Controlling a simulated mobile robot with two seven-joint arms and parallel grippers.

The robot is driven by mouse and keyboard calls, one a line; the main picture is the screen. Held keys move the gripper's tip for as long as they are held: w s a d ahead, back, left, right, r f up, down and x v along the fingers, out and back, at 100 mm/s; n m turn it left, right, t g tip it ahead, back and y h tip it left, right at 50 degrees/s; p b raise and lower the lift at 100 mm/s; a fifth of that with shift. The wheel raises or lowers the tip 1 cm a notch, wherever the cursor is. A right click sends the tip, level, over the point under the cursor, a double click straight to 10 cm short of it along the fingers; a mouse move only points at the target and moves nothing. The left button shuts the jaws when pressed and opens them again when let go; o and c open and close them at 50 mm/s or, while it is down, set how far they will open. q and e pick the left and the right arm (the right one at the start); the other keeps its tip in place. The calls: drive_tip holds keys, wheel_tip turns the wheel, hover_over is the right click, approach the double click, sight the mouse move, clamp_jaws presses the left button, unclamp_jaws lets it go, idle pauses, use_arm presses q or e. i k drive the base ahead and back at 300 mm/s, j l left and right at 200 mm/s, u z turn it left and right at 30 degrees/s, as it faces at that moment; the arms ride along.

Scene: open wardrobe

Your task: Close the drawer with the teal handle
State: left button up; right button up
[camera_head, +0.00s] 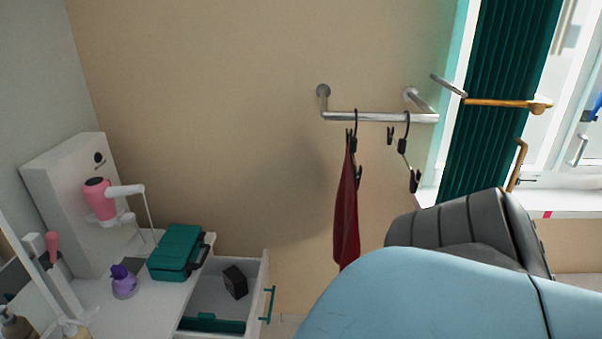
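An open drawer (255,296) shows at the lower left, pulled out to the right from under a white tabletop. Its teal handle (268,305) is on the front panel at the right. A small black box (235,282) and a teal item (211,325) lie inside the drawer. The drawer's near end runs to the bottom edge of the picture. Neither gripper shows in this view.
A teal case (178,252) and a purple bottle (124,283) stand on the white tabletop (152,305). A wall rail (378,117) holds hangers and a red cloth (346,215).

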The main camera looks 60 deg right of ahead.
sight(209, 295)
drive_tip(key=z, duration=1.6)
drive_tip(key=i+l+u, duration=0.15)
drive_tip(key=u, duration=0.35)
drive_tip(key=i+l+u, duration=0.25)
drive_tip(key=u, duration=0.2)
drive_tip(key=i+l, duration=0.05)
drive_tip(key=i, duration=0.05)
